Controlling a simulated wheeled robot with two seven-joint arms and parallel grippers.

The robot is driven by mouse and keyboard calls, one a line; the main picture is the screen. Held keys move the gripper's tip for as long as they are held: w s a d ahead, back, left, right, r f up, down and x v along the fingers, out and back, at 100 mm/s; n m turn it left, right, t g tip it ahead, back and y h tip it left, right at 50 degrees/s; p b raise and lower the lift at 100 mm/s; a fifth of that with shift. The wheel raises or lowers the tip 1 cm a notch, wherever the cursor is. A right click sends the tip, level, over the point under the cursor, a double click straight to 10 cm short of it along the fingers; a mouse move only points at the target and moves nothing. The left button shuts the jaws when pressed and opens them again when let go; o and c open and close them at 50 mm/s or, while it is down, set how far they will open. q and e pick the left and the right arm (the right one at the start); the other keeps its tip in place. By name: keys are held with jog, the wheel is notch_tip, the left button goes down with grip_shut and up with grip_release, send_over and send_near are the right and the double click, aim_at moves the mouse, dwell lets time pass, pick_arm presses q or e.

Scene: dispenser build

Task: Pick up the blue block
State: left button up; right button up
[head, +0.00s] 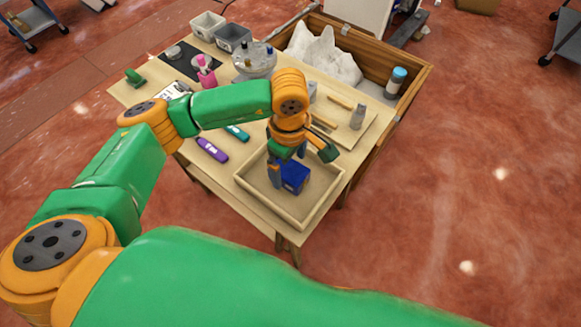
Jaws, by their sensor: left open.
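The blue block (294,177) sits in a shallow wooden tray (318,207) at the near end of the table. My left gripper (296,167) is open and reaches down over the tray from above. One finger is beside the block's left side and the other part of the gripper is above and right of it. I cannot tell whether the fingers touch the block. The gripper and wrist hide part of the block's top. My right gripper is not in view.
A purple marker (212,149) and a teal marker (237,132) lie left of the tray. Behind are a round tray of bottles (254,62), a pink bottle (205,70), grey bins (233,37) and a blue-capped bottle (396,82). Wooden pieces (340,101) lie right of my wrist.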

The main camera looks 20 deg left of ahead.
aim_at(289, 169)
pick_arm(q)
notch_tip(289, 169, down, 3)
jog(key=shift+w+a+f, duration=0.1)
jog(key=shift+w+a, duration=0.05)
grip_shut()
dwell(0.4)
